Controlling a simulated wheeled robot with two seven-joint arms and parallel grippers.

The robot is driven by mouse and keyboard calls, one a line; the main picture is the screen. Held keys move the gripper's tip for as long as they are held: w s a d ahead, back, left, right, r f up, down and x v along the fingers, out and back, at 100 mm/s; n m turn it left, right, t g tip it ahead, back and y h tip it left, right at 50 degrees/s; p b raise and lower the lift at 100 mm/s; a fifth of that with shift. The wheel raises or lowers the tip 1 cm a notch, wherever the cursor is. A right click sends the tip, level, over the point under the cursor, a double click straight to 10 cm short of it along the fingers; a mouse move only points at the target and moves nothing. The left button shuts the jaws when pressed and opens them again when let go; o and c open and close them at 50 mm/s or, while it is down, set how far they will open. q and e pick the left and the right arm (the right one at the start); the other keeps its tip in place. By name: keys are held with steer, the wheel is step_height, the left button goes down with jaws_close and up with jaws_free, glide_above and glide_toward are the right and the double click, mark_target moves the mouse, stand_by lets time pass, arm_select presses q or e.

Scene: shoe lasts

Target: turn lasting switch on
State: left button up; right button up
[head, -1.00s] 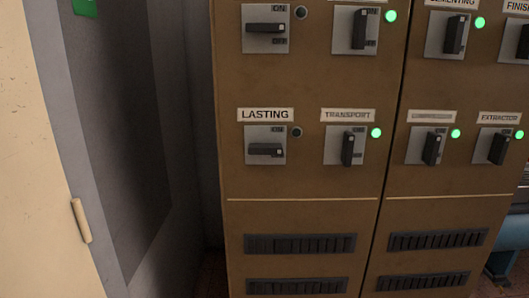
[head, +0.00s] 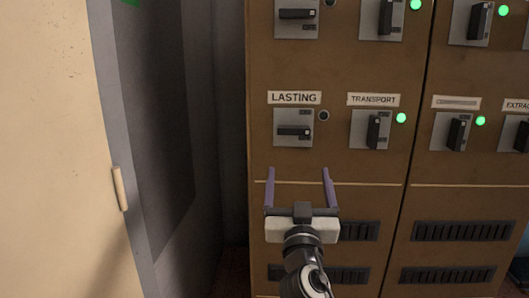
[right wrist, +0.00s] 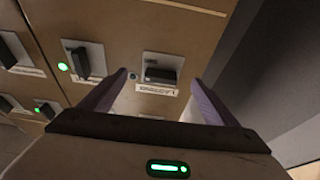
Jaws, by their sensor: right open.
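The lasting switch (head: 294,131) is a black handle on a grey plate, under the label LASTING (head: 294,98) on the brown cabinet. Its handle lies horizontal and the lamp (head: 323,115) beside it is dark. My right gripper (head: 298,172) is open and empty, below the switch in the head view, its two purple fingers pointing up toward it. In the right wrist view the lasting switch (right wrist: 160,76) shows between the open fingers (right wrist: 158,85), apart from them. My left gripper is not in view.
The transport switch (head: 374,131) to the right has an upright handle and a lit green lamp (head: 401,118). Another horizontal switch (head: 297,14) sits above. Vent slots (head: 464,230) are lower on the cabinet. A pale door (head: 60,150) stands at the left.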

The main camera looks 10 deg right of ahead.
mark_target(294, 133)
steer(key=shift+t, duration=0.4)
steer(key=w+r, duration=0.2)
steer(key=w, duration=0.1)
steer(key=w+d+r+p, duration=0.1)
steer(key=w+r, duration=0.4)
steer(key=w, duration=0.1)
steer(key=shift+w+d+r, duration=0.15)
steer(key=shift+w+d, duration=0.05)
steer(key=shift+d, duration=0.05)
steer(key=c, duration=1)
steer(key=shift+p, duration=0.3)
steer(key=shift+c, duration=0.2)
